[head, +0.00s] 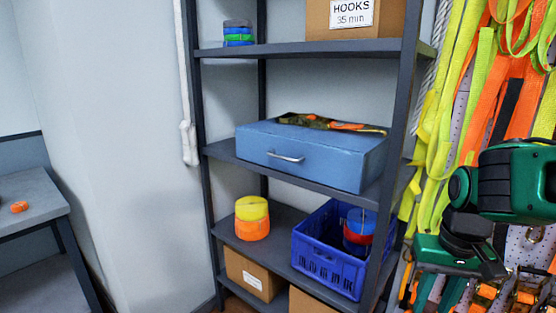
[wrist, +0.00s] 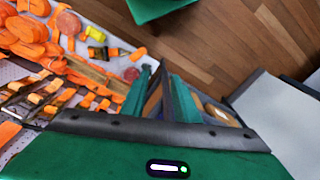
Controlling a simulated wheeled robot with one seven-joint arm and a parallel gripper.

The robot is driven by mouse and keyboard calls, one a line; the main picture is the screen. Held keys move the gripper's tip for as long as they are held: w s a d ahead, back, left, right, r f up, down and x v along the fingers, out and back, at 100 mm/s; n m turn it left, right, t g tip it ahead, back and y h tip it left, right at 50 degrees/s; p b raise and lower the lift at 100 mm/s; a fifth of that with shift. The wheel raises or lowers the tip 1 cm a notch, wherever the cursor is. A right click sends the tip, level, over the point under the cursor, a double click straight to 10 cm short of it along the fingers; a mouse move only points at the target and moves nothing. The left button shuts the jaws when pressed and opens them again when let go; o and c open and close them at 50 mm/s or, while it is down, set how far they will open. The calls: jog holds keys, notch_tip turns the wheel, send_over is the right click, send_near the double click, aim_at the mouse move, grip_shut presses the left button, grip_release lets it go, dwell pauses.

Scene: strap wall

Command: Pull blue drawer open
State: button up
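The blue drawer (head: 310,155) is a box-like unit on the middle shelf of the grey rack in the head view. Its front has a pale bar handle (head: 286,157), and the front looks flush, so the drawer appears closed. My gripper (head: 492,268) is at the right of the head view, in front of the strap wall, well away from the handle. No drawer shows in that view.
A camouflage and orange strap (head: 330,123) lies on the drawer unit. Below stand a blue crate (head: 325,262) and yellow and orange rolls (head: 252,218). The rack's right post (head: 398,130) stands between drawer and arm. A grey table (head: 30,195) is at left.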

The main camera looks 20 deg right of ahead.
jog(key=w+a+f+n+t, duration=0.1)
jog(key=w+a+t, duration=0.25)
jog(key=w, duration=1.05)
jog(key=m+t+y, duration=0.5)
jog(key=m+t, duration=0.3)
jog(key=t, duration=0.6)
send_near(280, 157)
jog(key=x, duration=1)
jog(key=shift+w+d+f, duration=0.15)
jog(key=shift+w, duration=0.2)
jog(key=shift+c, duration=0.3)
grip_shut()
